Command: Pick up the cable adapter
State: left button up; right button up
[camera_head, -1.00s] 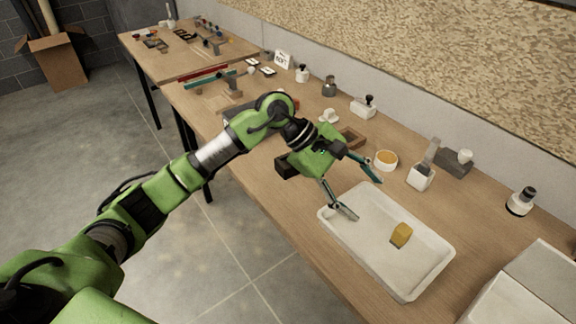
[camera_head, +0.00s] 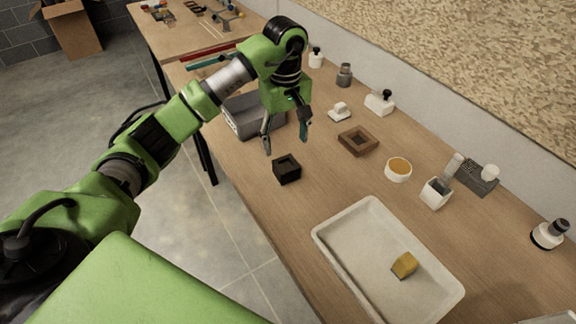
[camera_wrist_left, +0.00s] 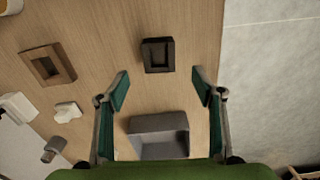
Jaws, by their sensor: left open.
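I cannot tell for sure which thing is the cable adapter. A small white piece (camera_head: 339,111) of irregular shape lies on the bench; it also shows in the left wrist view (camera_wrist_left: 67,111). A small black open box (camera_head: 287,171) stands near the bench's front edge. My left gripper (camera_head: 286,143) is open and empty, pointing down above the bench near the black box. In the left wrist view, the black box (camera_wrist_left: 158,55) lies just beyond and between the spread fingertips (camera_wrist_left: 160,76). My right gripper is not in view.
A grey box (camera_head: 246,122) stands behind the gripper. A brown wooden frame (camera_head: 358,141) lies right of it. A white tray (camera_head: 335,270) holds a yellow block (camera_head: 404,265). Several small items line the wall side. Bare wood lies between the black box and the tray.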

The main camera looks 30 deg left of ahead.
pick_arm(q)
send_over(286, 166)
notch_tip(286, 166, down, 4)
jog(key=shift+s+d+f+p, duration=0.1)
jog(key=shift+s+p, duration=0.05)
jog(key=shift+p, duration=0.15)
jog(key=shift+f+p, duration=0.7)
jog(key=shift+f, duration=0.25)
notch_tip(286, 166, down, 3)
jog(key=shift+f+p, duration=0.15)
jog(key=shift+p, duration=0.35)
jog(key=shift+f, duration=0.15)
jog(key=c, duration=1.4)
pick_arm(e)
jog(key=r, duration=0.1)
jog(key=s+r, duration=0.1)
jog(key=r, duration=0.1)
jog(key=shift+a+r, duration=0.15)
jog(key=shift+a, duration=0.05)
